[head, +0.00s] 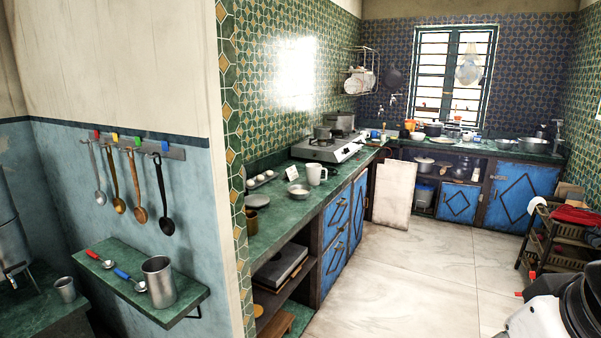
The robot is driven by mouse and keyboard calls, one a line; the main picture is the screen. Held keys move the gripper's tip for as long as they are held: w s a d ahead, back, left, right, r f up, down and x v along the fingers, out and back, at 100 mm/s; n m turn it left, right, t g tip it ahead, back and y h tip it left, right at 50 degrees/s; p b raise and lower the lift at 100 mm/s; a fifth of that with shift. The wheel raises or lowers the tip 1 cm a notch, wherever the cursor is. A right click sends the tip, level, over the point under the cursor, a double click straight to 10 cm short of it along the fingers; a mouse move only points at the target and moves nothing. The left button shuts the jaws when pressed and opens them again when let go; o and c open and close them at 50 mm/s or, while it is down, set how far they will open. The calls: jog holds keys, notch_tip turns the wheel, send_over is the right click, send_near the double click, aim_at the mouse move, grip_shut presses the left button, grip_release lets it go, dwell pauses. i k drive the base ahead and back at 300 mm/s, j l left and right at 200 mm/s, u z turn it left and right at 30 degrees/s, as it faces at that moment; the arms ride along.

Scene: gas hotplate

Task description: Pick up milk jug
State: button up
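A white jug with a handle on its right side (315,174) stands upright on the green counter (282,212), near the counter's front edge. It looks like the milk jug, and its contents cannot be made out. A white and black part of my own body shows at the bottom right corner. No gripper fingers can be made out, and nothing of mine is near the jug.
A metal bowl (298,191) stands just left of the jug, and a gas hotplate (328,147) behind it. A metal tumbler (158,281) stands on the wall shelf (190,297). A rack (560,243) stands at right. The middle floor (420,275) is clear.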

aim_at(313, 170)
jog(key=i+l+u, duration=0.2)
jog(key=i, duration=0.55)
jog(key=i+l+u, duration=0.25)
jog(key=i+l, duration=0.25)
jog(key=i, duration=0.25)
jog(key=i+l+u, duration=0.2)
jog(key=i+l, duration=0.35)
jog(key=i, duration=0.15)
